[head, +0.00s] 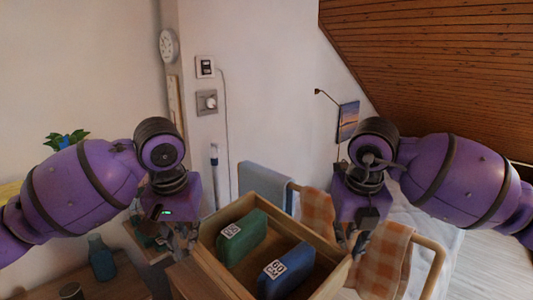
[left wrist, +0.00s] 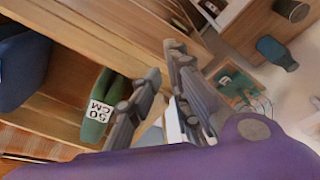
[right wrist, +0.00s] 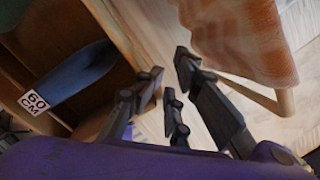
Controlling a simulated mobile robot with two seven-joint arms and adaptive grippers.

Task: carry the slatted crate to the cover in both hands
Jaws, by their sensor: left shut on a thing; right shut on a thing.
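My left gripper (head: 184,240) is shut on the crate's left wall, which also shows in the left wrist view (left wrist: 95,38). My right gripper (head: 352,240) is shut on the opposite wall, seen in the right wrist view (right wrist: 118,35). The crate's underside is hidden. A pale bed cover (head: 445,222) lies behind my right arm, partly hidden.
A wooden rail (head: 433,262) carries orange checked cloths (head: 385,262) and a blue-grey cloth (head: 264,182), close beside the crate. A wooden surface at lower left holds a blue bottle (head: 102,258) and a dark cup (head: 71,291). The wood ceiling (head: 440,60) slopes down at right.

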